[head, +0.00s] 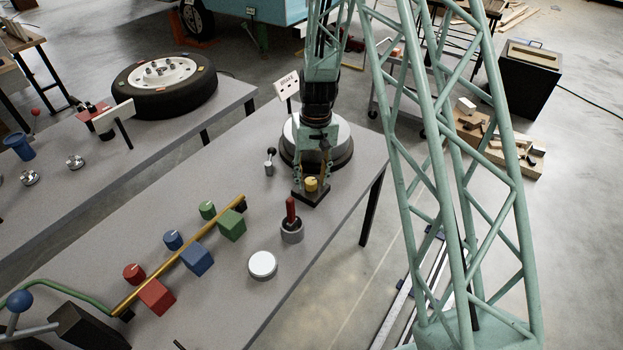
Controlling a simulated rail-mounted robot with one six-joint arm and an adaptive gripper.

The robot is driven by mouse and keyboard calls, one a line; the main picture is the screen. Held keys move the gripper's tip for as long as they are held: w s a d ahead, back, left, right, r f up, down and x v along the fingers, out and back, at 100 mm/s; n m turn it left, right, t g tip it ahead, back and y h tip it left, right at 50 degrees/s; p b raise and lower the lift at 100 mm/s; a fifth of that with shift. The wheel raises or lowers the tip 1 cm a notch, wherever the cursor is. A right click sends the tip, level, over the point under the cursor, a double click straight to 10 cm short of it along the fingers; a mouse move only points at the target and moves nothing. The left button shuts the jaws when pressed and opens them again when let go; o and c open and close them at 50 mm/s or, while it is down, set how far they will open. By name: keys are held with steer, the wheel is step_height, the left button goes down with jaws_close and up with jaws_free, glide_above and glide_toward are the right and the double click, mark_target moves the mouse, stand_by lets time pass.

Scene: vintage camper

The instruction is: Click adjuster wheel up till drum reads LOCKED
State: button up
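A round grey-and-black drum (343,146) sits at the far end of the near bench, partly hidden behind my arm. A small white sign (289,84) stands on a post behind it, its lettering too small to read with certainty. A yellow knob (311,184) stands on a dark block (312,196) in front of the drum; I cannot tell whether it is the adjuster wheel. My gripper (312,174) points down over the knob, its fingers apart, one to each side. Contact with the knob cannot be told. No LOCKED reading is legible.
A red-handled lever (291,219) and white disc (262,265) stand close in front. A small lever (269,163) is left of my gripper. Red, blue and green blocks and knobs line a yellow bar (180,258). A tire (165,84) lies on the other bench.

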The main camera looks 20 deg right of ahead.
mark_target(313, 181)
steer(key=shift+r, duration=0.15)
step_height(313, 181, up, 12)
steer(key=shift+d+f, duration=0.2)
steer(key=shift+d, duration=0.1)
stand_by(0.9)
steer(key=shift+r, duration=0.15)
stand_by(0.4)
